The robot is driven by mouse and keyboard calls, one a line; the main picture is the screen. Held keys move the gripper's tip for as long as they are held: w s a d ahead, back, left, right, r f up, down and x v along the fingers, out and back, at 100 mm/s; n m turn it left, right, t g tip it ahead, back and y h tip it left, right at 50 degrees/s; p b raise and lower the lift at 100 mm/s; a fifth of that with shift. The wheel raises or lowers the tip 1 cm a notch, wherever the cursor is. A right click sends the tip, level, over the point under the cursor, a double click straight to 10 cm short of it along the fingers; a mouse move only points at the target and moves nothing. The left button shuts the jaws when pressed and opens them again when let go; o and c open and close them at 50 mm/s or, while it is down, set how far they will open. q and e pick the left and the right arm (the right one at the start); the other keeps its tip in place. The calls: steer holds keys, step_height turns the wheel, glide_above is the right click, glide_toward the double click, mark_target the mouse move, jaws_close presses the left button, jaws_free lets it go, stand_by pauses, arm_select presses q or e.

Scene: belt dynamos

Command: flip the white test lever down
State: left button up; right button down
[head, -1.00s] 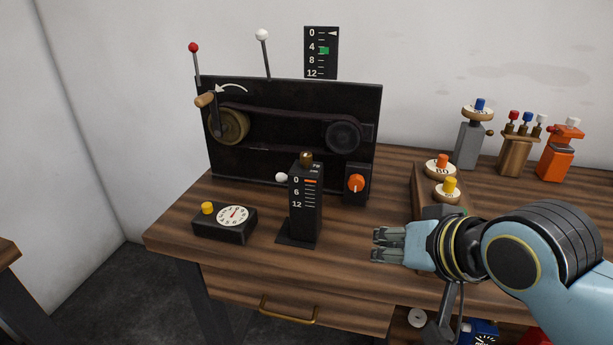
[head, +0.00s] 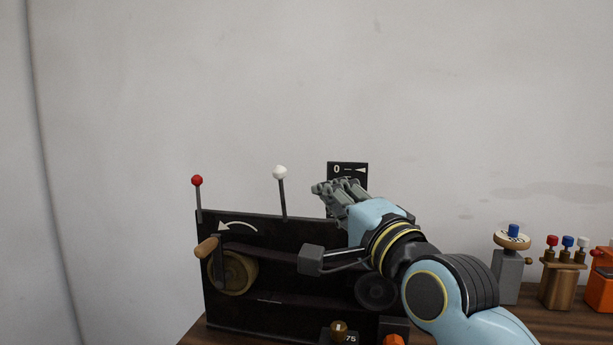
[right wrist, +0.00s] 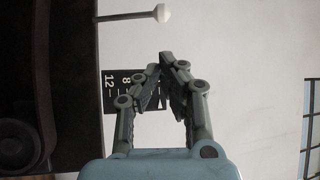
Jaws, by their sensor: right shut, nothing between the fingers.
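The white test lever (head: 280,172) stands up from the top edge of the black dynamo panel (head: 290,247), a thin dark rod with a white knob. It also shows in the right wrist view (right wrist: 162,13), ahead of the fingers and apart from them. My right gripper (head: 318,188) is shut and empty. It is raised above the panel's top edge, to the right of the white knob and a little lower in the picture, in front of the scale plate. The left gripper is in neither view.
A red-knobbed lever (head: 197,181) stands at the panel's left end. A wooden crank handle (head: 206,247) juts from the panel's left side. The black scale plate (head: 347,168) is partly hidden by my gripper. Coloured-knob stands (head: 513,237) are at the right. The wall above is clear.

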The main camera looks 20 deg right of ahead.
mark_target(282, 197)
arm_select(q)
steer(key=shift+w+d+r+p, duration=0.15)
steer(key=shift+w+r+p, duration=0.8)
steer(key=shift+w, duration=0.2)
arm_select(e)
steer(key=x, duration=1)
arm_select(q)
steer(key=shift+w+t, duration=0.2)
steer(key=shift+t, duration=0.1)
arm_select(e)
steer(key=shift+f, duration=0.1)
